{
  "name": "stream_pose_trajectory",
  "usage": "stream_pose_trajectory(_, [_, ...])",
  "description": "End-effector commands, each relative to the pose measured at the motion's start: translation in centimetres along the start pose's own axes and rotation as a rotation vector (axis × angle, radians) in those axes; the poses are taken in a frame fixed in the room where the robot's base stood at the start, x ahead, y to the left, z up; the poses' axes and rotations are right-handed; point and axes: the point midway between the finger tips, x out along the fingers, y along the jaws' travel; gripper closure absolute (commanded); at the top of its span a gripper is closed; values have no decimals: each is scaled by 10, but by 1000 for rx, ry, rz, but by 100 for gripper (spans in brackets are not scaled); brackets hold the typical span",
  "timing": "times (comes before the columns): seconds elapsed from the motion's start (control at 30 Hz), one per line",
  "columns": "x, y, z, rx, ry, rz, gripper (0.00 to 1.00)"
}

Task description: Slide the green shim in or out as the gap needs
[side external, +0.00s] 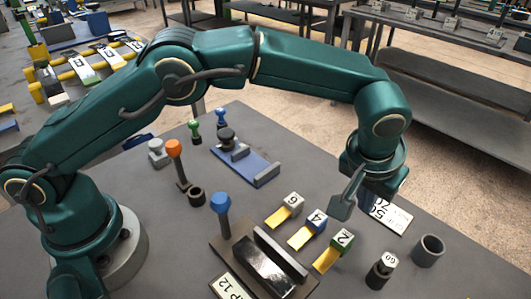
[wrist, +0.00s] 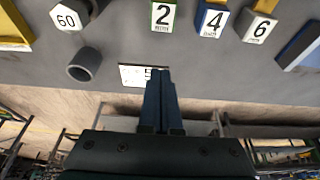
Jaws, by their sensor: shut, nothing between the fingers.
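The green shim (side external: 341,240), marked 2 and with a yellow tongue, lies flat on the grey table in front of my arm. It also shows at the top of the wrist view (wrist: 163,16). My gripper (side external: 342,209) is shut and empty, just above and behind the green shim and apart from it; the closed fingers also show in the wrist view (wrist: 158,78). A blue shim (side external: 316,221) marked 4 and a grey shim (side external: 292,202) marked 6 lie beside it in a row. A dark fixture (side external: 282,262) with an upright bar and a glossy plate stands left of the shims.
A grey cup (side external: 428,250) and a dark weight (side external: 380,273) marked 60 stand at the right. A printed white card (side external: 392,217) lies near the table edge under my gripper. A blue-topped post (side external: 221,212), an orange-topped post (side external: 175,160) and a blue tray (side external: 245,168) stand farther left.

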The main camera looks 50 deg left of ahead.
Motion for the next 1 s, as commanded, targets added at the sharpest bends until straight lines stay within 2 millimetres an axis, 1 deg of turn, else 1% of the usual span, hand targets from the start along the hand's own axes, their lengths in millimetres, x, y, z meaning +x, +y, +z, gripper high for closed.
stream_pose_trajectory(0.03, [10, 0, 0, 0, -2, -2, 100])
stream_pose_trajectory(0.17, [31, -1, 0, 0, -2, -2, 100])
stream_pose_trajectory(0.2, [27, 0, 3, 1, 1, 0, 100])
stream_pose_trajectory(0.3, [23, 0, 9, 1, 1, 1, 100])
stream_pose_trajectory(0.7, [14, 0, 35, 0, 1, 1, 100])
stream_pose_trajectory(1.0, [14, 0, 38, -1, 2, 2, 100])
